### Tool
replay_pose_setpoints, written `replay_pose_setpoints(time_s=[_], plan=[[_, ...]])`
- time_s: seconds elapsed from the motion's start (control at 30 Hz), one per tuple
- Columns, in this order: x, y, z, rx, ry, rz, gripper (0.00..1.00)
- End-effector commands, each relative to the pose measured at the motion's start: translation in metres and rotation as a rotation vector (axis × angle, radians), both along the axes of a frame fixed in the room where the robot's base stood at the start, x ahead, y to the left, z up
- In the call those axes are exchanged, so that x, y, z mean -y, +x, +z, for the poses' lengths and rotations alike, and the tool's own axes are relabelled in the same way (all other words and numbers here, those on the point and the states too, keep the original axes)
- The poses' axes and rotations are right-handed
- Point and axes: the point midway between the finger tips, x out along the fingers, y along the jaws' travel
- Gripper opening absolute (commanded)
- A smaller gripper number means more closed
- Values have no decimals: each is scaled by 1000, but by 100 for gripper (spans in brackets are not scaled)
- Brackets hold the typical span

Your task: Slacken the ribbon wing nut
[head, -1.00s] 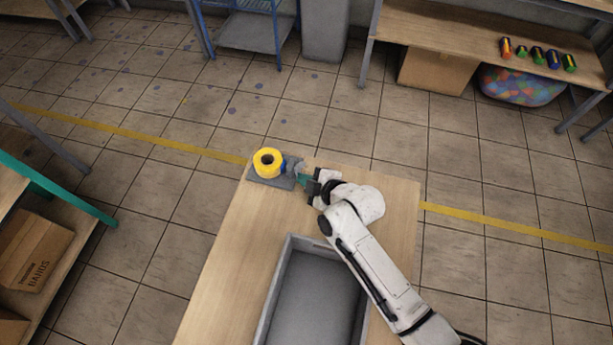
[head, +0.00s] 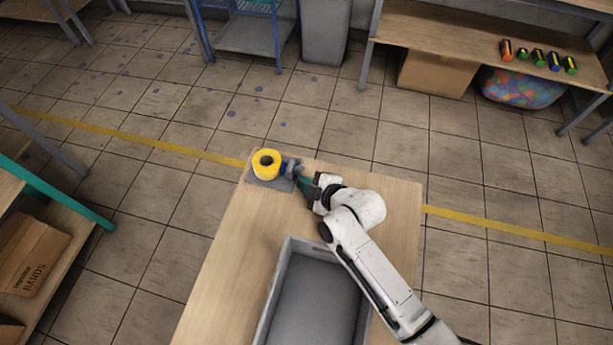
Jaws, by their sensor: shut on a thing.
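A yellow ribbon roll (head: 266,164) with a dark centre sits on a grey base plate (head: 262,184) at the far left corner of the wooden table. A small blue and grey part (head: 290,166) sticks out from the roll's right side, toward my gripper; I take it to be the wing nut end, but it is too small to be sure. My gripper (head: 303,182) reaches in from the right at that part and is shut on it. The fingertips are small and partly hidden by the wrist.
A grey open tray (head: 277,262) lies on the table (head: 222,270) in front of the ribbon holder, under my arm. The table's left strip and back right are clear. Shelves with a cardboard box (head: 35,262) stand at left.

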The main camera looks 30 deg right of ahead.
Motion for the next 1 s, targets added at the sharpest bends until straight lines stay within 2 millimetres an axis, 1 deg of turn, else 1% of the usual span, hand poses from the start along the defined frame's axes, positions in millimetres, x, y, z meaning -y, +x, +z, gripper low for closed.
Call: replay_pose_setpoints(time_s=[0.03, 0.3, 0.63, 0.8, 0.9, 1.0], plan=[[-5, -4, -7, -16, 5, 9, 0], [-5, -4, -7, -19, 5, 11, 0], [-3, -2, 10, -10, 3, 6, 0], [-2, -2, 14, -6, 2, 4, 0], [-1, -6, 17, -6, 1, 4, 0], [1, -16, 22, -7, 1, 4, 0]])
